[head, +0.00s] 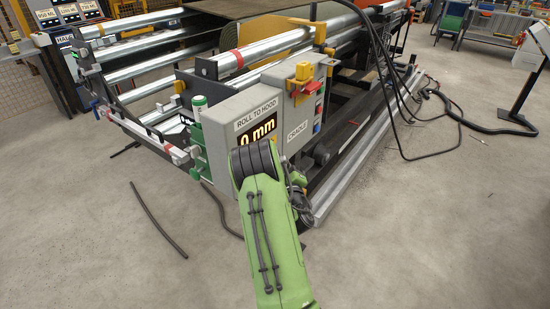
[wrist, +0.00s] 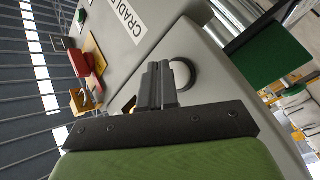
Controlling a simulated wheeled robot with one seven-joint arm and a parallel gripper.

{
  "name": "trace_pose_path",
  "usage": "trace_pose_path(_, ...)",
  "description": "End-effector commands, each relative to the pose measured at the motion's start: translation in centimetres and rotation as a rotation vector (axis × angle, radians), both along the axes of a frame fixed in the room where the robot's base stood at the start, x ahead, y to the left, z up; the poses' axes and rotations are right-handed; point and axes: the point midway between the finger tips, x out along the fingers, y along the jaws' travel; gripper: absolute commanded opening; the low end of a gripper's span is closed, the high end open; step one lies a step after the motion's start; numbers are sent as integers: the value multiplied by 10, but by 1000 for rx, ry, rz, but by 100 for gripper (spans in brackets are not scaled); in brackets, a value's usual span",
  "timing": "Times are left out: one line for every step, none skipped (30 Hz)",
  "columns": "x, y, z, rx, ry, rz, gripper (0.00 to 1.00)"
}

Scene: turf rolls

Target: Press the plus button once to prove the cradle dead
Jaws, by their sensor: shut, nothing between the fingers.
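A round, pale button with a dark rim (wrist: 183,73) sits just beside and partly behind the fingertips. I cannot read a plus on it, nor tell whether the fingers touch it. The CRADLE label (wrist: 126,17) is above. In the head view the cradle box (head: 300,100) stands behind the display housing, whose screen (head: 258,133) reads 0 mm. My green arm hides the gripper and part of the box there.
A red handle on a yellow plate (wrist: 80,63), with a yellow tag below, and a green button (wrist: 82,15) sit left of my fingers. Metal rollers (head: 160,70) lie behind the box. Black cables (head: 445,115) trail over the floor at right; open floor is at lower left.

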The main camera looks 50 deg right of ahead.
Motion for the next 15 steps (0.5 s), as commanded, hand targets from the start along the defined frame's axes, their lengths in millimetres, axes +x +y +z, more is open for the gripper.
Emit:
trace_pose_path(2, 1, 0, -1, -1, 2, 0)
trace_pose_path(4, 1, 0, -1, -1, 2, 0)
trace_pose_path(5, 1, 0, -1, -1, 2, 0)
trace_pose_path(6, 1, 0, -1, -1, 2, 0)
trace_pose_path(7, 1, 0, 0, 0, 1, 0)
trace_pose_path(7, 1, 0, 0, 0, 1, 0)
trace_pose_path(6, 1, 0, 0, 0, 1, 0)
trace_pose_path(6, 1, 0, 0, 0, 1, 0)
trace_pose_path(6, 1, 0, 0, 0, 1, 0)
trace_pose_path(6, 1, 0, 0, 0, 1, 0)
trace_pose_path(6, 1, 0, 0, 0, 1, 0)
trace_pose_path(6, 1, 0, 0, 0, 1, 0)
trace_pose_path(6, 1, 0, 0, 0, 1, 0)
trace_pose_path(7, 1, 0, 0, 0, 1, 0)
trace_pose_path(7, 1, 0, 0, 0, 1, 0)
